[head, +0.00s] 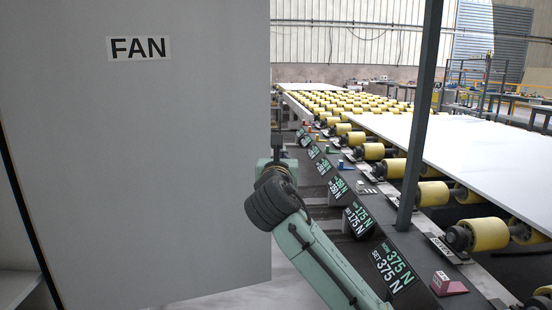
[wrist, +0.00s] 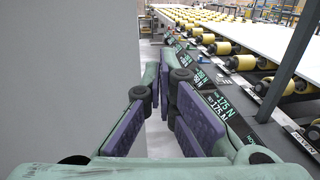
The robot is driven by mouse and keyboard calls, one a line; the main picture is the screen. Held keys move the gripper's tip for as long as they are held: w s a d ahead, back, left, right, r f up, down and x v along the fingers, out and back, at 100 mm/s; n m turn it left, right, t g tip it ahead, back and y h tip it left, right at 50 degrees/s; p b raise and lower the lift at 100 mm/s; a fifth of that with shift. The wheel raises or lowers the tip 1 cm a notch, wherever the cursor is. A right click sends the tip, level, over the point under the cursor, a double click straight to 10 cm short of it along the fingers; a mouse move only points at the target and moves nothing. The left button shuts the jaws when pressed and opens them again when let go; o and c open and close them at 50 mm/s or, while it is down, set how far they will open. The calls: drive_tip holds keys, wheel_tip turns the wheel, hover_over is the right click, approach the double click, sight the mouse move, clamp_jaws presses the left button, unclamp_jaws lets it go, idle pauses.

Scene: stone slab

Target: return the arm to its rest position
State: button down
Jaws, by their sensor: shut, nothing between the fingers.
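My arm shows in the head view as a pale green link with a dark ribbed joint, reaching up from the bottom edge beside the grey panel. My gripper (wrist: 163,78) fills the lower middle of the wrist view, with green fingers and purple pads pointing away from the camera. It is shut and holds nothing. In the head view the far end of my arm is partly hidden behind the dark joint and the panel's edge.
A large grey panel (head: 140,190) marked FAN stands close on the left. On the right, a roller line with yellow rollers (head: 483,234) carries a pale slab (head: 490,165). A dark rail with several force displays (head: 392,264) runs along it. A dark post (head: 421,110) rises there.

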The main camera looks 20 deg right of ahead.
drive_tip(key=s+b, duration=0.1)
drive_tip(key=s, duration=0.4)
drive_tip(key=shift+a, duration=0.1)
